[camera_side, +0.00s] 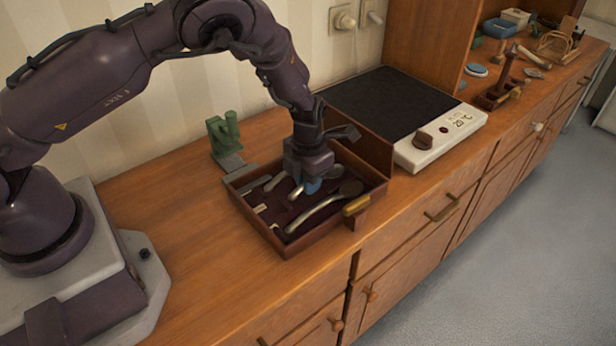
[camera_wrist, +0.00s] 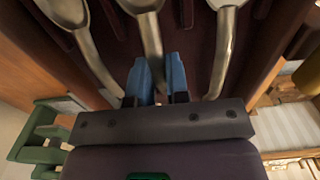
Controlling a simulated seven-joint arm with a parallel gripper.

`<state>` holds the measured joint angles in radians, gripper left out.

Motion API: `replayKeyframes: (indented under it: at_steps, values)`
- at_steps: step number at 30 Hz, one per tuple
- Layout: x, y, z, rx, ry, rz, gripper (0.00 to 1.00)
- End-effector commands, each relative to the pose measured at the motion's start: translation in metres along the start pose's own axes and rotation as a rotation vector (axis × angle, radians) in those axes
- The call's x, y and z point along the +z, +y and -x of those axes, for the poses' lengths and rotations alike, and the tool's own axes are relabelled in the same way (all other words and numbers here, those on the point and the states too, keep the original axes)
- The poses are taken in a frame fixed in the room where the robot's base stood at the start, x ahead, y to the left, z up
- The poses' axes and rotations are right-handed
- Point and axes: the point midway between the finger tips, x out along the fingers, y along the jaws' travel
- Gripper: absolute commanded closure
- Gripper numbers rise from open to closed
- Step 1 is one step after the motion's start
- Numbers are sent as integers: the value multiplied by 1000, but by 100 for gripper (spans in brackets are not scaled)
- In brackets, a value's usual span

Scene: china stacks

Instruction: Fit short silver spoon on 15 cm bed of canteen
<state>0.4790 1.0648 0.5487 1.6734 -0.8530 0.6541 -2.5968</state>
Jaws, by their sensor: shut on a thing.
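The canteen (camera_side: 275,240) is an open wooden case with a dark red lining, on the wooden counter. My gripper (camera_side: 311,186) is low over it, its blue fingers pointing down. In the wrist view the fingers (camera_wrist: 157,80) are shut on the handle of the middle silver spoon (camera_wrist: 152,40), which I take as the short one. A spoon lies on each side of it, one at left (camera_wrist: 95,55) and one at right (camera_wrist: 222,55). In the side view a long spoon (camera_side: 318,211) lies along the near side. Whether the held spoon touches its bed is hidden by the gripper.
A green stand (camera_side: 222,135) is at the back left. A brass piece (camera_side: 357,205) is on the canteen's front right corner. Bare counter (camera_side: 190,215) lies to the left.

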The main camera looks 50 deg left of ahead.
Motion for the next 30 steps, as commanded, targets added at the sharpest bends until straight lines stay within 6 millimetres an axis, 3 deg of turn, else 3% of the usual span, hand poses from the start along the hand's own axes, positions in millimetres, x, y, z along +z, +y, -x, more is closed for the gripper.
replayKeyframes:
  at_steps: [7, 8, 11, 22, 26, 30]
  values:
    - [0, 0, -6, 0, 0, 1, 100]
    - [0, 0, -6, -1, 0, 0, 77]
    - [0, 0, -6, 0, 0, 0, 54]
    - [0, 0, 0, 0, -2, 0, 54]
    - [0, 0, 20, -1, -3, 0, 54]
    - [1, -1, 52, -2, -5, -1, 54]
